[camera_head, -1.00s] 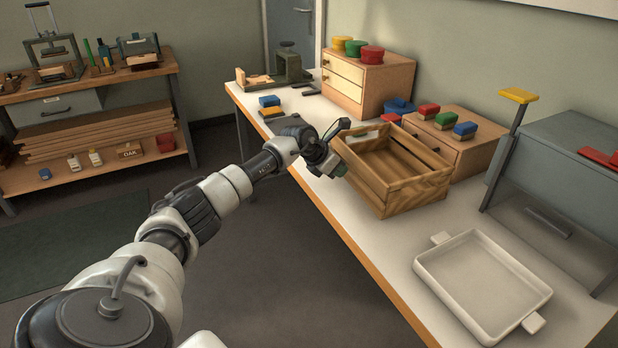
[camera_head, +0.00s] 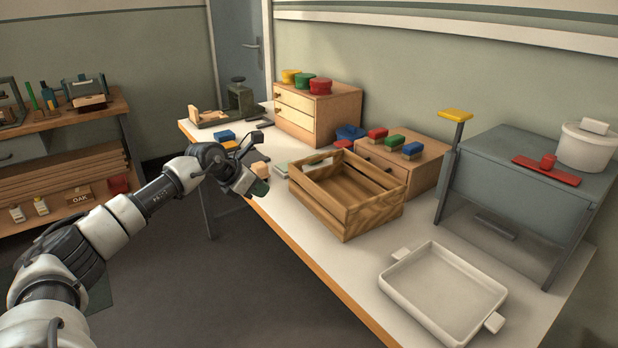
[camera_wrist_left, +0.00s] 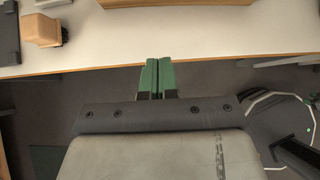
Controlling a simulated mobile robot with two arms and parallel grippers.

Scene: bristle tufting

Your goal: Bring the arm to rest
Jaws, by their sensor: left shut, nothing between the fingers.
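My left arm comes in from the left of the head view. Its gripper (camera_head: 262,180) is just off the near left edge of the white worktable (camera_head: 290,215), left of the wooden crate. In the left wrist view the two green fingertips (camera_wrist_left: 157,75) lie side by side, shut with nothing between them. They point at the table's wooden edge, over the dark floor. My right gripper is not in these views.
An empty slatted wooden crate (camera_head: 330,207) stands on the table. A white tray (camera_head: 445,290) lies to its right. Drawer boxes (camera_head: 322,115), several brushes and a grey machine (camera_head: 530,165) stand behind. A wooden block (camera_wrist_left: 42,30) sits near the edge. Open floor lies below my arm.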

